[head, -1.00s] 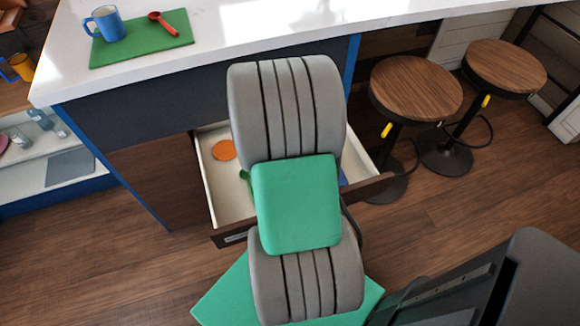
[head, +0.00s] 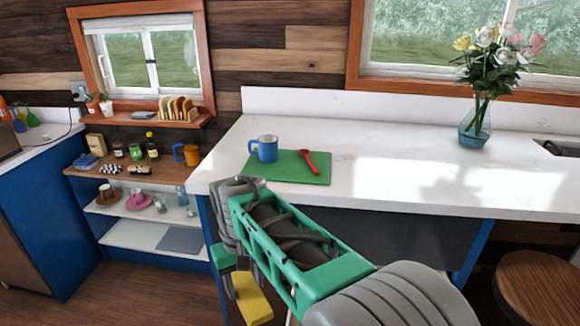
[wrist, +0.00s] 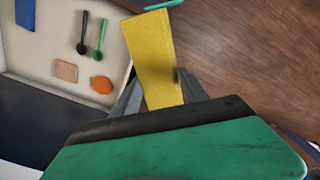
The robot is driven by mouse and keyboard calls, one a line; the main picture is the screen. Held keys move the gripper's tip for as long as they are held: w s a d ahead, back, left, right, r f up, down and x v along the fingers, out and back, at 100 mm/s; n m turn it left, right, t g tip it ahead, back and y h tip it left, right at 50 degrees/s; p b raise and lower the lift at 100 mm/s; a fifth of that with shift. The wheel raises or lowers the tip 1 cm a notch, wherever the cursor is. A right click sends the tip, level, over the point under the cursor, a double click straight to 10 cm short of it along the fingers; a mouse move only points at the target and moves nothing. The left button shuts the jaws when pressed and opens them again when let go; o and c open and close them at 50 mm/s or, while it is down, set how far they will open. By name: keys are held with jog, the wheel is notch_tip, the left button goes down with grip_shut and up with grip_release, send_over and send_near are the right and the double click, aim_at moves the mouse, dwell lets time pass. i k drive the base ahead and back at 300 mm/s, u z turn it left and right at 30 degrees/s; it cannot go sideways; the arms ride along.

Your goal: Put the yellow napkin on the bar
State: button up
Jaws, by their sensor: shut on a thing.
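The yellow napkin (head: 252,300) hangs from my gripper (head: 234,287), in front of the bar and below its top. In the wrist view the napkin (wrist: 152,58) is a flat yellow strip between the fingers of my gripper (wrist: 155,100), which is shut on it. The bar (head: 400,170) has a white top.
A flower vase (head: 475,125) stands on the bar's right part. The bar's middle is clear. A stool (head: 545,285) stands at lower right.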

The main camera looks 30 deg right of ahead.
aim_at(360, 169)
jog(key=u, duration=1.4)
jog(key=i, duration=1.4)
jog(key=z, duration=3.35)
